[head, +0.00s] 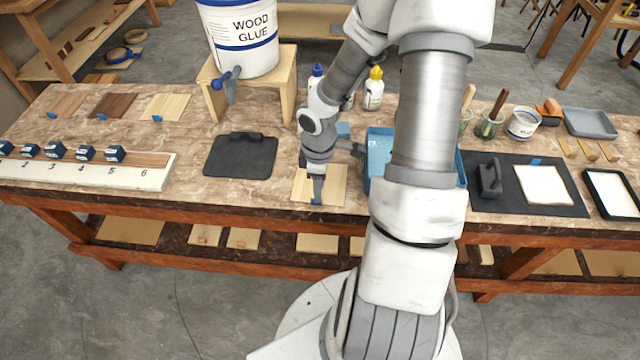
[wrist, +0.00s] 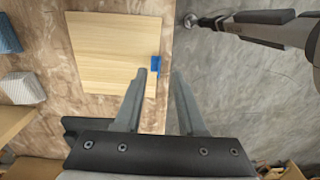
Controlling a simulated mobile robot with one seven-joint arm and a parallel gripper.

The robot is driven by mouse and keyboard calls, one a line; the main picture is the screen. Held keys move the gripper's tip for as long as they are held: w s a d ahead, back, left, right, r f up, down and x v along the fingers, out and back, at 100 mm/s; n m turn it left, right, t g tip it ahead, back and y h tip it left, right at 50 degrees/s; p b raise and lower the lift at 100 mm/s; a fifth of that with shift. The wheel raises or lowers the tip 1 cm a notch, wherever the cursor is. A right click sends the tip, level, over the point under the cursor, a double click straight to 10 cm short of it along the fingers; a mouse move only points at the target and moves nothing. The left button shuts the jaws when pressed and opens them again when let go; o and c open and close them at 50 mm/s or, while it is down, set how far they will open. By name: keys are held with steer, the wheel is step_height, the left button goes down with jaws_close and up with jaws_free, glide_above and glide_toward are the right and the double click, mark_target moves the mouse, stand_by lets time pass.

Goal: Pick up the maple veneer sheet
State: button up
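A pale, light-grained veneer sheet (head: 335,181), which looks like the maple one, lies flat on the bench near its front edge. It fills the upper left of the wrist view (wrist: 110,45). A blue tab (wrist: 155,66) sits on its edge towards the bench front. My gripper (head: 317,194) is over that edge, pointing down. In the wrist view my gripper (wrist: 159,75) is open, with the tab between its fingertips. One finger appears over the sheet, the other past the bench edge against the floor. I see no grip on the tab; the remaining height is hard to judge.
A blue tray (head: 380,150) stands right of the sheet, a dark mat (head: 240,157) left. Three other tabbed sheets, one a pale sheet (head: 168,106), lie back left. A numbered white rack (head: 90,174) is front left. A glue bucket (head: 240,40) stands on a stool behind.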

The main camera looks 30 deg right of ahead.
mark_target(333, 191)
step_height(333, 191, down, 4)
steer(key=shift+f+b, duration=0.25)
steer(key=shift+b, duration=0.25)
steer(key=shift+c, duration=0.2)
jaws_close()
stand_by(0.9)
